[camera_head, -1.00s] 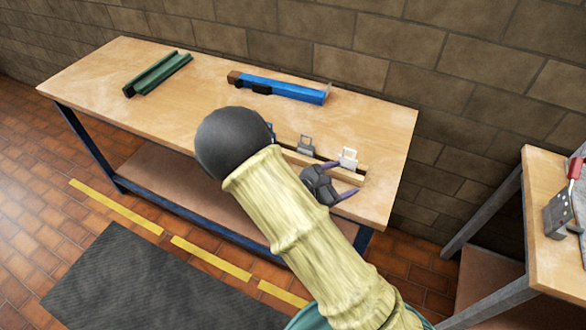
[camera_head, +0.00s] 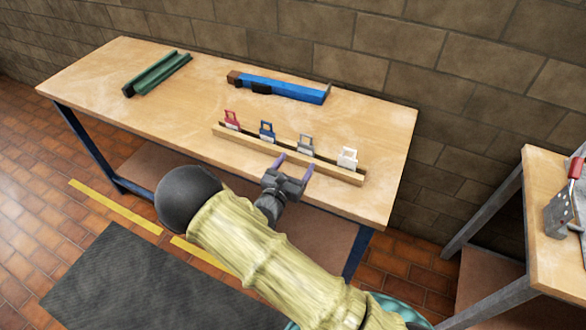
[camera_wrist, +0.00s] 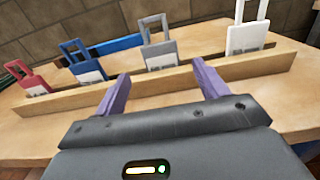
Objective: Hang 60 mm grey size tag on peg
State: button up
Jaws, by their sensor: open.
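The grey size tag (camera_head: 305,145) stands upright in a wooden rack (camera_head: 336,174) on the workbench, between a blue tag (camera_head: 267,131) and a white tag (camera_head: 347,158). In the wrist view the grey tag (camera_wrist: 158,51) has a square loop on top and a pale label, and stands beyond the fingers, roughly between them. My gripper (camera_head: 294,163) is open and empty at the front side of the rack. Its purple fingers also show in the wrist view (camera_wrist: 160,85). I cannot make out a peg for certain.
A red tag (camera_head: 232,120) stands at the rack's left end. A blue tool-like bar (camera_head: 278,87) and a green rail (camera_head: 158,74) lie farther back on the bench (camera_head: 190,120). A second table (camera_head: 548,200) stands at the right. A brick wall is behind.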

aim_at(305, 149)
jog(key=shift+b+x, duration=0.8)
jog(key=shift+x, duration=2.95)
jog(key=shift+c, duration=0.4)
jog(key=c, duration=0.9)
jog(key=shift+r+p, duration=2.5)
jog(key=shift+r, duration=0.5)
